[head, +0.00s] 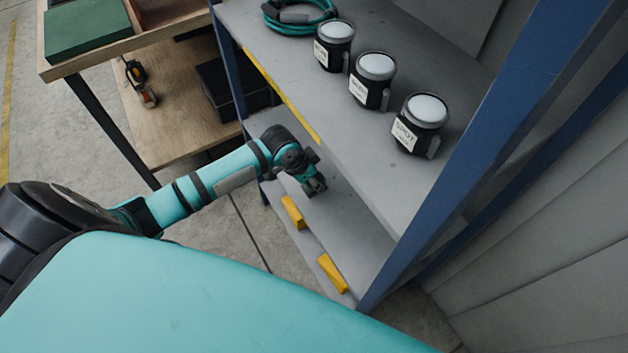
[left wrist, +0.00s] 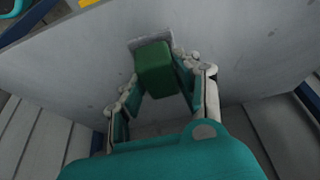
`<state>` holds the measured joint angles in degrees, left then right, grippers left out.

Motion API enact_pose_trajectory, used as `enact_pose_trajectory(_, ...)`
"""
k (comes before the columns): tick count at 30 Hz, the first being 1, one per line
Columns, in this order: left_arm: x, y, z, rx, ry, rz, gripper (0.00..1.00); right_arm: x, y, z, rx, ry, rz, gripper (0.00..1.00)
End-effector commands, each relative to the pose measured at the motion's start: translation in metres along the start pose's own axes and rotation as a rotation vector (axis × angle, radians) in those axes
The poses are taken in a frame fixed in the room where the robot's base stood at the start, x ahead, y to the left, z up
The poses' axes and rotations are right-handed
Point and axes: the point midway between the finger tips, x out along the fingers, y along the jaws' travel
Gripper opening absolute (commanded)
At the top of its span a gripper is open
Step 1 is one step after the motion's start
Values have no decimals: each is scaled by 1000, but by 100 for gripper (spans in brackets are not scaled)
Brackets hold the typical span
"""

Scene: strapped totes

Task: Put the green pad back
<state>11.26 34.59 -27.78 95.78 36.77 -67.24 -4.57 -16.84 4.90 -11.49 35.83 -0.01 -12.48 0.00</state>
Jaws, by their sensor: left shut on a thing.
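The green pad (left wrist: 154,66) is a small green block between the fingers of my left gripper (left wrist: 160,78) in the left wrist view. The fingers are shut on its sides. I cannot tell whether the pad touches the surface. In the head view my left gripper (head: 314,186) reaches down into the rack's lower level, and the pad is not discernible there. My right gripper is not in view.
The upper shelf (head: 300,78) holds three labelled dark jars (head: 371,82) and a coiled teal cable (head: 300,18). A blue upright (head: 480,130) stands right of the arm. Yellow blocks (head: 332,273) sit along the lower shelf's front edge. A wooden workbench (head: 180,110) stands left.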

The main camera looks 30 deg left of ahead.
Motion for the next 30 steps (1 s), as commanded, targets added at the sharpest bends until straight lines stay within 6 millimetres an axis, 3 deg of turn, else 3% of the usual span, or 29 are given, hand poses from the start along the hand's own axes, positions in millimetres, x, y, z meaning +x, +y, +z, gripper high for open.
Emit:
enact_pose_trajectory(6, 6, -17, -10, -3, 1, -1, 0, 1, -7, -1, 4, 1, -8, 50)
enact_pose_trajectory(13, 36, -15, 4, -1, -1, 1, 0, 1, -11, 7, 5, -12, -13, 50)
enact_pose_trajectory(24, 40, -15, 6, 0, -1, 0, 0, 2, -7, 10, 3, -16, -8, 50)
enact_pose_trajectory(25, 40, -15, 6, 0, -1, 0, 35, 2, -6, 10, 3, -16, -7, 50)
enact_pose_trajectory(30, 40, -15, 6, 0, -1, 0, 56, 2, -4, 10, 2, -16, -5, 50)
